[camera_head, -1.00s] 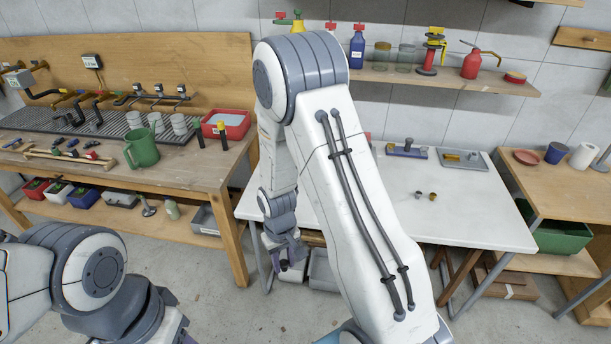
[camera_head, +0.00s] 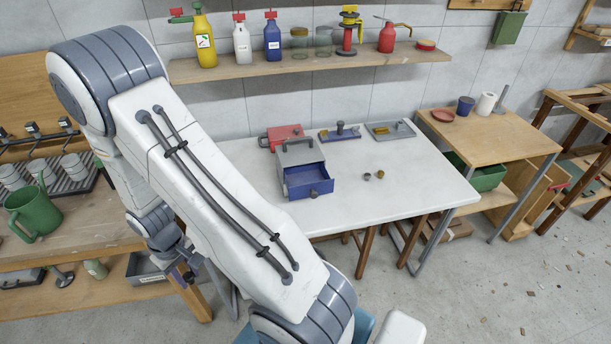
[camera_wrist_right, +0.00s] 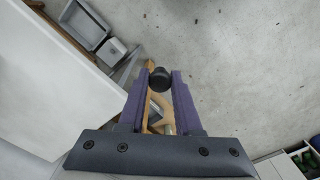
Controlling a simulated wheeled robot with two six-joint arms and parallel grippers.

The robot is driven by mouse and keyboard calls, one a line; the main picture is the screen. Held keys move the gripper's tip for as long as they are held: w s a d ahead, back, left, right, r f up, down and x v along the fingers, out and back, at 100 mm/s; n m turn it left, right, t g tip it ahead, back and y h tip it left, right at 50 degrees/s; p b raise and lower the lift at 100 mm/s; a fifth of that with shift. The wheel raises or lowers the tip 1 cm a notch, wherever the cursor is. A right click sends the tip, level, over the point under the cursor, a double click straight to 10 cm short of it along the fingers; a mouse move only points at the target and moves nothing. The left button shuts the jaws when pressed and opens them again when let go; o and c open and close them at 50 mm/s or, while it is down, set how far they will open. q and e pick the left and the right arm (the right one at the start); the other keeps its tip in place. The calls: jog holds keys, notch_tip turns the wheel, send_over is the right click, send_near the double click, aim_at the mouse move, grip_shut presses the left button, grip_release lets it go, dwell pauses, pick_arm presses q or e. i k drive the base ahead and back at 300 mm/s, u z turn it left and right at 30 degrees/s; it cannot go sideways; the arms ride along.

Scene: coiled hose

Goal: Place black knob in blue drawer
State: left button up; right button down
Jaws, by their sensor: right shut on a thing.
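The black knob (camera_wrist_right: 160,78) shows in the right wrist view, held between the tips of two purple fingers. My right gripper (camera_wrist_right: 161,76) is shut on it, above the floor beside the white table. In the head view my right gripper (camera_head: 189,274) is small and low, left of the white table, and I cannot make out the knob there. The blue drawer (camera_head: 308,191) is pulled out of a small grey cabinet (camera_head: 299,153) on the white table, to the right of my right gripper. My left gripper is out of view.
The white table (camera_head: 410,190) holds two small brass-coloured pieces (camera_head: 373,175), a red box (camera_head: 282,135) and two trays behind. A wooden bench with a green jug (camera_head: 33,212) stands left. My right arm crosses the view before the table's left part.

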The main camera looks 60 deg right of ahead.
aim_at(308, 180)
jog(key=z, duration=0.45)
jog(key=i, duration=0.5)
jog(key=z, duration=0.55)
